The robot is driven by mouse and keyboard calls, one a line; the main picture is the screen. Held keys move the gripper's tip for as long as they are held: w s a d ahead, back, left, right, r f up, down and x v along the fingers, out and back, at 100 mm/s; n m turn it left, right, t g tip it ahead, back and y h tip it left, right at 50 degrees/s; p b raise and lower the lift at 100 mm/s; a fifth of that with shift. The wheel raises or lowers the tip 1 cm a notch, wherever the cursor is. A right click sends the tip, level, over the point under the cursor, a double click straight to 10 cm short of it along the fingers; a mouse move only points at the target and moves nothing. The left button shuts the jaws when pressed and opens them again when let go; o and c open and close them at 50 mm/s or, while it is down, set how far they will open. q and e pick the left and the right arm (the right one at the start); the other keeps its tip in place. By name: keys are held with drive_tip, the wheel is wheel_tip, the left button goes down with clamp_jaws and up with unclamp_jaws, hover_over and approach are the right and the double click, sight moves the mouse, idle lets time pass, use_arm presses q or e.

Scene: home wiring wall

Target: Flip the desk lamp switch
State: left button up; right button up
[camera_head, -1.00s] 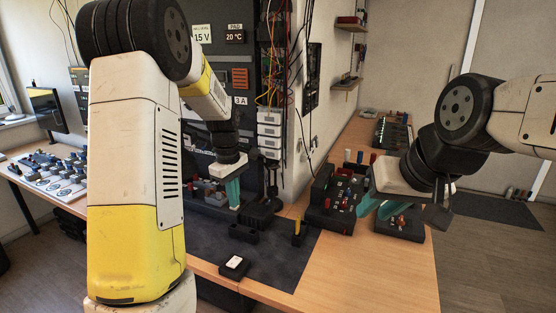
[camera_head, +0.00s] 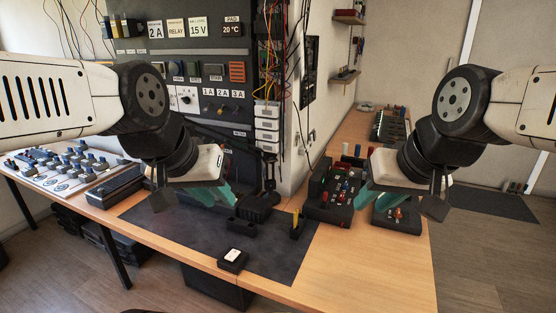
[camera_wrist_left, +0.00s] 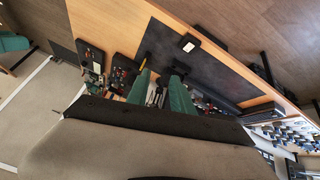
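A small black switch box with a white rocker (camera_head: 233,257) lies near the front edge of the dark desk mat. It also shows in the left wrist view (camera_wrist_left: 188,45). A black jointed arm, seemingly the desk lamp (camera_head: 262,150), stands at the back of the mat by the panel. My left gripper (camera_head: 215,195) is above the mat, behind and left of the switch box and apart from it. Its teal fingers are spread with nothing between them in the left wrist view (camera_wrist_left: 160,92). My right gripper (camera_head: 376,200) hangs over the right part of the desk; its teal fingers appear apart and empty.
A black rack of small parts (camera_head: 331,197) stands left of my right gripper. A small black holder with a yellow item (camera_head: 296,228) is at the mat's right edge. A tall electrical panel (camera_head: 190,60) stands behind. The mat's front area (camera_head: 195,238) is mostly clear.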

use_arm(q)
drive_tip(key=o, duration=0.4)
drive_tip(key=shift+w, duration=0.15)
drive_tip(key=shift+c, duration=0.2)
drive_tip(key=shift+o, duration=0.2)
drive_tip(key=w+a+f+g+y, duration=0.1)
drive_tip(key=w+a+f+g, duration=0.1)
drive_tip(key=w, duration=0.6)
drive_tip(key=shift+f+m, duration=0.4)
drive_tip(key=shift+f, duration=0.45)
drive_tip(key=m+g+y, duration=0.1)
drive_tip(key=m+g, duration=0.2)
drive_tip(key=g, duration=0.1)
hover_over(235, 252)
wheel_tip(235, 252, down, 25)
drive_tip(key=shift+a+r, duration=0.1)
drive_tip(key=shift+r, duration=0.1)
wheel_tip(235, 252, down, 8)
drive_tip(key=shift+r, duration=0.1)
